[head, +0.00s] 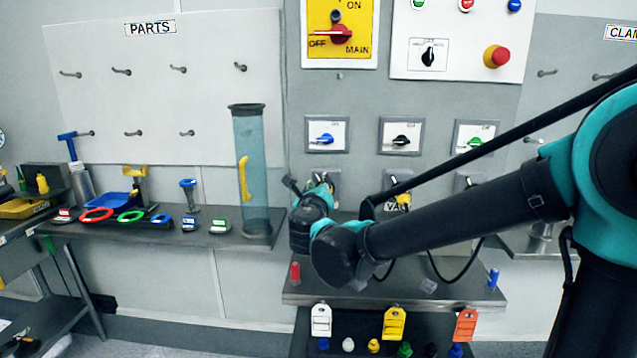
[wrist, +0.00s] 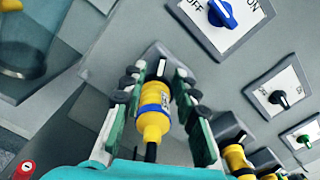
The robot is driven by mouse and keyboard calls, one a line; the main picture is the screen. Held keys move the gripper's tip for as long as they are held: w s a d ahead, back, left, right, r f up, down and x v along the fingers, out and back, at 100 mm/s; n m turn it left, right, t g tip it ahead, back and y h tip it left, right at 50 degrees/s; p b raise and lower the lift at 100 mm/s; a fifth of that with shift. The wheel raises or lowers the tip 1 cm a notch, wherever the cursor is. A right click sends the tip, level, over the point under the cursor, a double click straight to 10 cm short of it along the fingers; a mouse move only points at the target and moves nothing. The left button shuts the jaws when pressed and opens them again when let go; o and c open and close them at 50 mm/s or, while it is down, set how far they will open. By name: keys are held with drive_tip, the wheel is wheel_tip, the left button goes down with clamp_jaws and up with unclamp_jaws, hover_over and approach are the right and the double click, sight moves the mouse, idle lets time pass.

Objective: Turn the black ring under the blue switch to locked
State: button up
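The blue switch (head: 325,138) is on a white plate on the grey panel; it also shows at the top of the wrist view (wrist: 222,12). Below it, a yellow plug with a blue band (wrist: 154,108) sits in a panel socket. A black ring with a white mark (wrist: 160,70) shows at the plug's far end; I cannot read its lock state. My gripper (wrist: 158,82) is open, with one finger on each side of the plug and its tips near the ring. Narrow gaps show beside the plug. In the head view my gripper (head: 318,188) largely hides the ring and plug.
Black (head: 401,138) and green (head: 475,140) switches stand to the right, with more yellow plugs below them (wrist: 238,160). A tall clear blue cylinder (head: 250,185) stands close to the left of my gripper. A shelf (head: 390,293) with red and blue pegs lies below.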

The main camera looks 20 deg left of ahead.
sight(332, 178)
drive_tip(key=shift+x, duration=0.8)
drive_tip(key=shift+c, duration=0.2)
clamp_jaws()
drive_tip(key=shift+d, duration=0.1)
drive_tip(key=m, duration=0.2)
drive_tip(key=d+m, duration=0.1)
drive_tip(key=m, duration=0.3)
drive_tip(key=shift+w+d+r, duration=0.2)
drive_tip(key=shift+d+r, duration=0.05)
drive_tip(key=shift+d, duration=0.1)
drive_tip(key=m, duration=0.2)
drive_tip(key=d+m, duration=0.1)
drive_tip(key=m, duration=0.3)
drive_tip(key=shift+w+d+f, duration=0.2)
drive_tip(key=shift+d+f, duration=0.05)
drive_tip(key=shift+d, duration=0.1)
